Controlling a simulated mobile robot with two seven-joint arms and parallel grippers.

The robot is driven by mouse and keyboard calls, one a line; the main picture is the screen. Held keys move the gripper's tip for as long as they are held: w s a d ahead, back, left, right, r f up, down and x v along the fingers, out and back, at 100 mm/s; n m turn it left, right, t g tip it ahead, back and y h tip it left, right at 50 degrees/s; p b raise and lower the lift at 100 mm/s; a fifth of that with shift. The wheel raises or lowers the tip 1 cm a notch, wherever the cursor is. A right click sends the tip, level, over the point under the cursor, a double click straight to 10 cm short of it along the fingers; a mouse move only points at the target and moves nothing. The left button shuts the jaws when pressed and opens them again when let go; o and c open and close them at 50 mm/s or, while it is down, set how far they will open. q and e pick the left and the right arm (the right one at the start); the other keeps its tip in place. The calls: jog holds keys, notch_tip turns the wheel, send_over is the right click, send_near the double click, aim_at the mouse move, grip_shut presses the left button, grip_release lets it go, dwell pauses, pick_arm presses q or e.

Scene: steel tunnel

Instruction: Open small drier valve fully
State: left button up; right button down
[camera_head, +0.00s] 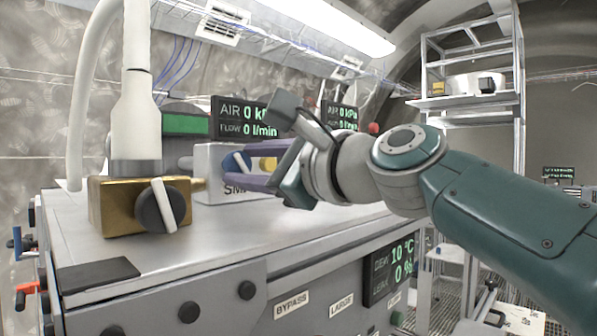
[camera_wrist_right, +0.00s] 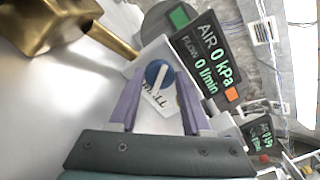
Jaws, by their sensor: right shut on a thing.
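The small drier valve is a blue round knob (camera_wrist_right: 159,73) with a white bar handle, on the front of a white box (camera_head: 209,160). The box's label is partly hidden and begins "SM" in the head view. My right gripper (camera_head: 236,170) reaches in from the right, its purple fingers at the knob. In the wrist view the right gripper (camera_wrist_right: 160,88) has one finger on each side of the knob and is shut on it. The white bar sits slightly tilted from upright in the head view. My left gripper is not in view.
A brass valve block (camera_head: 112,208) with a black knob and white handle stands left on the steel bench top (camera_head: 240,225). A white hose rises from it. Display panels (camera_head: 243,118) reading 0 stand behind. BYPASS and LARGE labels (camera_head: 291,303) mark the bench front.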

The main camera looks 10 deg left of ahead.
dwell(0.5)
jog(key=shift+c, duration=1.8)
grip_release()
jog(key=shift+s+d, duration=0.3)
jog(key=shift+d, duration=0.15)
jog(key=b+v, duration=0.2)
jog(key=v, duration=0.6)
jog(key=shift+f+b, duration=0.15)
jog(key=shift+b, duration=0.2)
jog(key=shift+s+d, duration=0.3)
jog(key=shift+d, duration=0.05)
